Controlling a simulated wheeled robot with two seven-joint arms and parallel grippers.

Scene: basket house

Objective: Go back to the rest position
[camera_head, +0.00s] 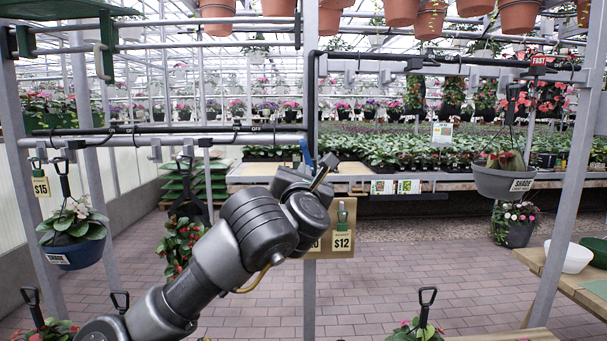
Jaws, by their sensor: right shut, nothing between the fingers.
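The gripper is shut and holds nothing. It is seen at a slant, so its fingers partly hide each other.
A blue hanging pot (72,254) is at the left and a grey hanging basket (507,183) at the right. Price tags (342,228) hang beside my gripper. A wooden table (565,275) with a white bowl (569,257) stands at the right. Brick floor (400,275) lies open.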

